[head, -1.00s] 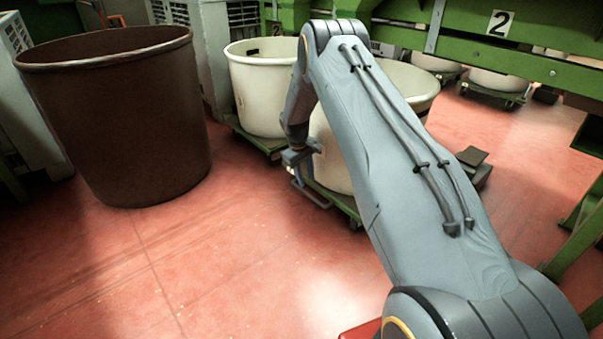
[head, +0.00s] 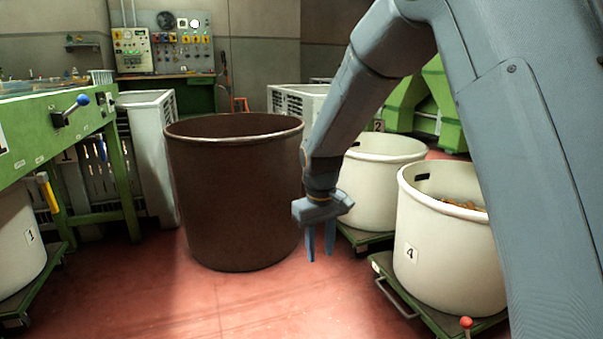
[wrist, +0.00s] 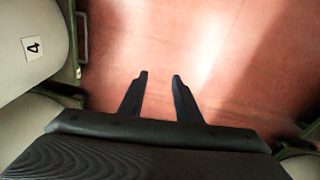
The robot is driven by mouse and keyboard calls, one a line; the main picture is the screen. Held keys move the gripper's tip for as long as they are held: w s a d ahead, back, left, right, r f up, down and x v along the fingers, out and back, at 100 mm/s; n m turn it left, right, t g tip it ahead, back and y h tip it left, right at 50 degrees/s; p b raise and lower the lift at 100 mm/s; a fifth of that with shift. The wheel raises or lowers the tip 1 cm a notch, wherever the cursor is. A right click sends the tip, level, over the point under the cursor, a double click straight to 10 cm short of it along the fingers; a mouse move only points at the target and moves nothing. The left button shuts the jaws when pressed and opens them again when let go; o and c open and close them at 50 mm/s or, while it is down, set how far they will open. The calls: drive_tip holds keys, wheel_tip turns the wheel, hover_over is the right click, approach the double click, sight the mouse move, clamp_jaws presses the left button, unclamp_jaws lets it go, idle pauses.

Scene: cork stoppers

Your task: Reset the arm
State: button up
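My gripper (head: 319,243) hangs at the end of my arm in the head view, fingers pointing down, in front of the right edge of the large brown bin. In the wrist view my gripper (wrist: 160,77) shows two dark fingers held apart, with only red floor between and beyond them. It is open and empty. My grey-blue arm fills the right side of the head view and hides what is behind it.
The brown bin (head: 235,200) stands left of my gripper. White bins, one (head: 378,185) behind and one marked 4 (head: 415,280), stand on green dollies to the right. A green workbench (head: 50,135) is at left. The front floor (head: 240,305) is clear.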

drive_tip(key=s+a+r+p, duration=0.1)
drive_tip(key=s+a+r, duration=0.25)
drive_tip(key=s, duration=0.45)
drive_tip(key=s+a+r, duration=0.3)
drive_tip(key=s+r, duration=0.1)
drive_tip(key=s, duration=0.4)
drive_tip(key=s+r+n+g+y+p, duration=0.1)
drive_tip(key=s+r+n+y, duration=0.15)
drive_tip(key=s, duration=1.85)
drive_tip(key=d+r+m+p, duration=0.2)
drive_tip(key=d+r+p, duration=0.5)
drive_tip(key=p, duration=0.5)
drive_tip(key=d+r+m+h+p, duration=0.1)
drive_tip(key=d+r+m+p, duration=0.2)
drive_tip(key=d+r+p, duration=0.4)
drive_tip(key=d+r+m+h+p, duration=0.1)
drive_tip(key=d+r+p, duration=0.6)
drive_tip(key=r+p, duration=0.8)
drive_tip(key=shift+r+m+p, duration=0.15)
drive_tip(key=shift+m+p, duration=0.7)
drive_tip(key=shift+p, duration=1.2)
drive_tip(key=shift+w, duration=0.1)
